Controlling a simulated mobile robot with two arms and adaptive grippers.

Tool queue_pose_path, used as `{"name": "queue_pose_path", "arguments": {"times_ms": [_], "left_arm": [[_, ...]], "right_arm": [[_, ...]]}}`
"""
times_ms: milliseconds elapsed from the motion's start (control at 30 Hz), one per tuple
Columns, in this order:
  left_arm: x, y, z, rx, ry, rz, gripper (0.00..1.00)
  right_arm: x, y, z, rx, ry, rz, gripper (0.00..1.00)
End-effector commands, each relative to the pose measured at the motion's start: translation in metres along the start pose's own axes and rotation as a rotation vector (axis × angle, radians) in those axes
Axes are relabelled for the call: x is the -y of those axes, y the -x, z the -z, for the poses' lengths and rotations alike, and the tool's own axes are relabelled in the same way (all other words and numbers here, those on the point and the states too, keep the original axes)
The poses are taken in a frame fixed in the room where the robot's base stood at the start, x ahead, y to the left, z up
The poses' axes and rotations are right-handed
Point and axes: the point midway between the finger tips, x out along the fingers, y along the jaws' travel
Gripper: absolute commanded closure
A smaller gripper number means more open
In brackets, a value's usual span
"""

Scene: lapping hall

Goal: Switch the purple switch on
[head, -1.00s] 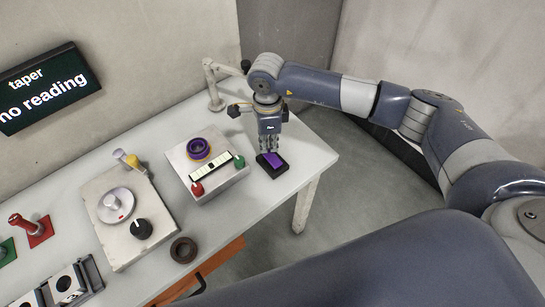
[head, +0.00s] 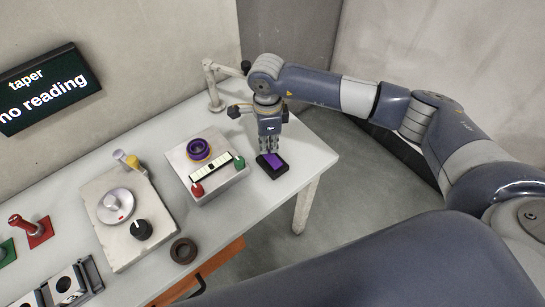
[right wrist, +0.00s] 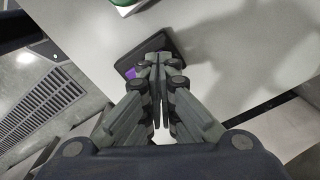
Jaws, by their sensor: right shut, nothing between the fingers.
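The purple switch (head: 274,161) is a purple rocker in a black housing (head: 271,172) near the right end of the table. My right gripper (head: 269,150) points down over the switch's far edge, fingers shut with nothing between them. In the right wrist view, the shut fingertips (right wrist: 157,62) cover much of the switch; a purple corner (right wrist: 130,74) and part of the black housing show. I cannot tell whether the fingertips touch the rocker. My left gripper is not in view.
Left of the switch stands a box (head: 208,177) with a purple ring, a light strip, and red and green knobs. A plate with a dial (head: 116,205) lies further left. A dark ring (head: 183,250) lies at the table's front. A sign (head: 43,88) reads "taper no reading".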

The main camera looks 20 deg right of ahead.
Motion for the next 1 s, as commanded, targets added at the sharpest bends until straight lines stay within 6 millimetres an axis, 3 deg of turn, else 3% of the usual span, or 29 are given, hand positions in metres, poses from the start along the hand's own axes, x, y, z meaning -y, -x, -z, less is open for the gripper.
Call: {"name": "queue_pose_path", "arguments": {"times_ms": [1000], "left_arm": [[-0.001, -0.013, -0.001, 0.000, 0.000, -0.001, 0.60]], "right_arm": [[0.000, -0.014, 0.000, 0.000, 0.000, 0.000, 1.00]]}}
